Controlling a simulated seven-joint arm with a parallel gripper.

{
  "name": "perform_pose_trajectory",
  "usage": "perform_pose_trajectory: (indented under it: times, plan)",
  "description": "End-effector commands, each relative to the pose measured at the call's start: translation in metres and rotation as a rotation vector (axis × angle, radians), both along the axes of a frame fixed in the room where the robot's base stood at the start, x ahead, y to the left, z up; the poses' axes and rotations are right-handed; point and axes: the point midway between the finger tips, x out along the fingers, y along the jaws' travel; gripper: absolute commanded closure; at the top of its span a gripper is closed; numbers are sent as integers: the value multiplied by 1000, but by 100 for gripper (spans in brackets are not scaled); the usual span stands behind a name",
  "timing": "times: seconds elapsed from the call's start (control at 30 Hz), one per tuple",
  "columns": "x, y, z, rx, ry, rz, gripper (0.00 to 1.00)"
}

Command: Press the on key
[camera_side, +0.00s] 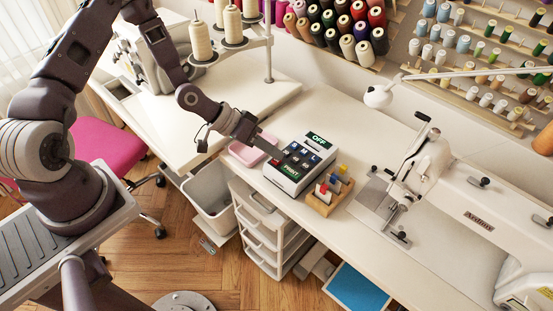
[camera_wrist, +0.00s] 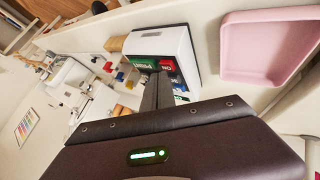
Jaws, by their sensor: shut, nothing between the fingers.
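A white key box (camera_side: 302,165) stands on the table, with rows of dark keys on its sloped face. Its green panel (camera_side: 318,140) at the back reads "OFF". A red key marked "ON" (camera_wrist: 167,65) shows in the wrist view beside a green label (camera_wrist: 144,65). In the side view the red key (camera_side: 275,162) is at the box's left corner. My gripper (camera_side: 277,156) is shut and empty, reaching from the left over that corner. In the wrist view its fingertips (camera_wrist: 163,75) overlap the red key's edge. I cannot tell whether they touch it.
A pink tray (camera_wrist: 268,78) lies left of the box in the side view. A wooden holder (camera_side: 322,204) with coloured pieces stands close to the box's right. A white sewing machine (camera_side: 470,208) is further right. A thread stand (camera_side: 268,45) rises behind. Bare table lies behind the box.

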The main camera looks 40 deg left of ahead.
Motion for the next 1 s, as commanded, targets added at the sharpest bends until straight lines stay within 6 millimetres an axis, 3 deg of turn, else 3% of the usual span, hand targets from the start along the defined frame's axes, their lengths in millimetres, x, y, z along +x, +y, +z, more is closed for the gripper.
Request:
perform_pose_trajectory:
  times: [1.0]
  plan:
    - [0, 0, -8, 0, 1, 0, 100]
